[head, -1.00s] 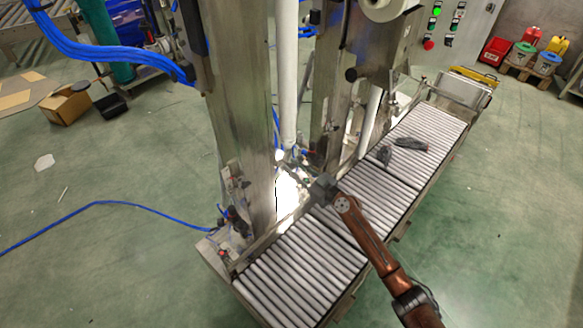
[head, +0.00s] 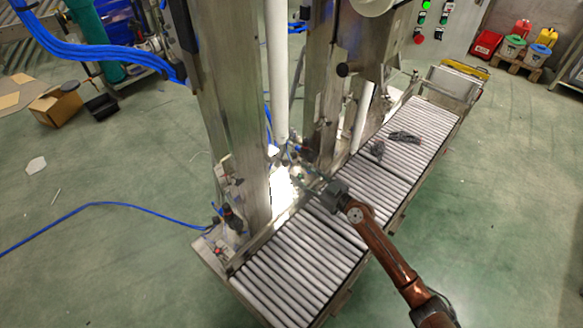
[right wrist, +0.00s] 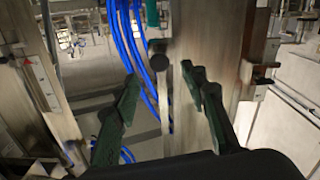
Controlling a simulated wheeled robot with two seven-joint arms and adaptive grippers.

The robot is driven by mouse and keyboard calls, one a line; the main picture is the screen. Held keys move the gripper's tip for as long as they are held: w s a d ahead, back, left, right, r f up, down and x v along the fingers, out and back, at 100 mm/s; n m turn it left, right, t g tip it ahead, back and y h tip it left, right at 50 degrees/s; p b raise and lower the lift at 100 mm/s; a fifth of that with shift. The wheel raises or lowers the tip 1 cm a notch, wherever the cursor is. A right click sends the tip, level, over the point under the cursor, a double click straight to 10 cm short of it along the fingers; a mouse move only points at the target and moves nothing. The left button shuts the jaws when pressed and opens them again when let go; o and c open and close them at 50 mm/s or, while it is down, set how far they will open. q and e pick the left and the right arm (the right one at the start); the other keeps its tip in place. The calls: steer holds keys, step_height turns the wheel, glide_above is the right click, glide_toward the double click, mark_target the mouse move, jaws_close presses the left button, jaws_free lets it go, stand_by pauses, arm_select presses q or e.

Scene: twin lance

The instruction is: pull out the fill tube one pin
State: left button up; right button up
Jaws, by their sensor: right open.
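The fill tube (head: 277,80) is a white vertical pipe beside the steel column in the head view. A second white tube (head: 361,118) stands farther right. My right gripper (head: 313,181) is over the inner edge of the roller conveyor, near the tube's lower end, apart from the rollers. In the right wrist view its two dark green fingers (right wrist: 168,88) are spread with nothing between the tips. A round black knob (right wrist: 157,62) on a light bar shows beyond and between them; I cannot tell if it is the pin. My left gripper is out of view.
The roller conveyor (head: 292,272) runs diagonally, with dark objects (head: 404,138) lying on its far part. The steel column (head: 232,110) stands close left of the tube. Blue hoses (right wrist: 136,60) hang beyond the fingers. The green floor at left is mostly clear.

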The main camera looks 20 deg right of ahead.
steer(key=v, duration=0.5)
steer(key=shift+a, duration=0.1)
stand_by(0.3)
